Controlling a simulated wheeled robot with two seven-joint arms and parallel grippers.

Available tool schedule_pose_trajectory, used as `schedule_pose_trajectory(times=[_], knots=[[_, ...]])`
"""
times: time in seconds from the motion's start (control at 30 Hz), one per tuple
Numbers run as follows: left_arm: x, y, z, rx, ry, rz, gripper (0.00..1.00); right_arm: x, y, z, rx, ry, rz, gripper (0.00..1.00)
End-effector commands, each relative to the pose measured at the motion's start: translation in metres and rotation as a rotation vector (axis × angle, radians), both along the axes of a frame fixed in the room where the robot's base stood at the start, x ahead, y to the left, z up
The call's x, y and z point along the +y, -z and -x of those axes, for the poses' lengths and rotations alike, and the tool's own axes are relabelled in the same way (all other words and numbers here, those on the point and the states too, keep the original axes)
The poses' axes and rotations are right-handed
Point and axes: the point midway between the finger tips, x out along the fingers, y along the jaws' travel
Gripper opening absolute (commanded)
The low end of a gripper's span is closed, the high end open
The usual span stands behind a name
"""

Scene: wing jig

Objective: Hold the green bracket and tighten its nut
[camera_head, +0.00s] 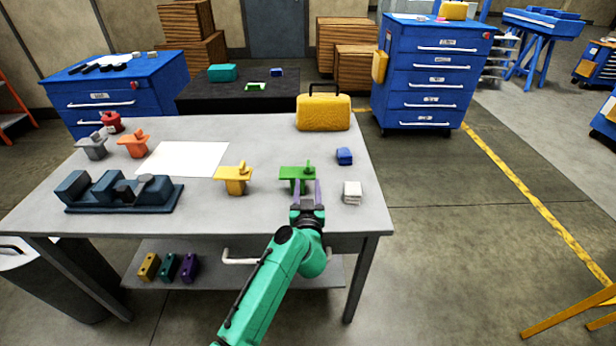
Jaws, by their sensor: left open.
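The green bracket (290,173) stands upright on the grey table, right of centre, with a flat top plate and a small knob-like part, perhaps its nut, on top. My left gripper (307,187) reaches in from the front with its purple fingers open, right at the near side of the bracket. I cannot tell whether the fingers touch the bracket or stand around its lower part. The fingers and wrist hide part of the bracket's base. My right gripper is out of view.
A yellow bracket (236,174), an orange bracket (133,139) and a grey bracket (92,143) stand to the left. A dark blue fixture (120,194), white sheet (183,159), yellow case (323,112), blue block (344,156) and white block (352,190) share the table (270,210).

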Motion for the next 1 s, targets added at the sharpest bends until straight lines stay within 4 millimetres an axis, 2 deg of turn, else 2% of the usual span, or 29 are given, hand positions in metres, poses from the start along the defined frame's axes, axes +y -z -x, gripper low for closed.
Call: schedule_pose_trajectory(times=[0.1, 0.3, 0.47, 0.7, 0.83, 1.0], knots=[[-0.002, -0.002, -0.029, -0.002, 0.002, 0.000, 0.50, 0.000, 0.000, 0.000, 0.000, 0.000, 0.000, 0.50], [-0.004, -0.001, -0.061, -0.002, 0.003, 0.000, 0.50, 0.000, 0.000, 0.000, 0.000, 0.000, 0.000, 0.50], [-0.004, -0.001, -0.070, -0.001, 0.004, 0.001, 0.50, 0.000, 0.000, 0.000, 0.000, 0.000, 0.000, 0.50], [-0.003, 0.000, -0.071, 0.000, 0.003, 0.002, 0.50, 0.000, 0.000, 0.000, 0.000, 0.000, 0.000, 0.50], [-0.003, 0.000, -0.071, -0.001, 0.003, 0.001, 0.00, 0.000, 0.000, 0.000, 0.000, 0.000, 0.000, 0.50], [-0.003, 0.000, -0.071, 0.000, 0.003, 0.001, 0.00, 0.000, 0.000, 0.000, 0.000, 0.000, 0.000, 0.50]])
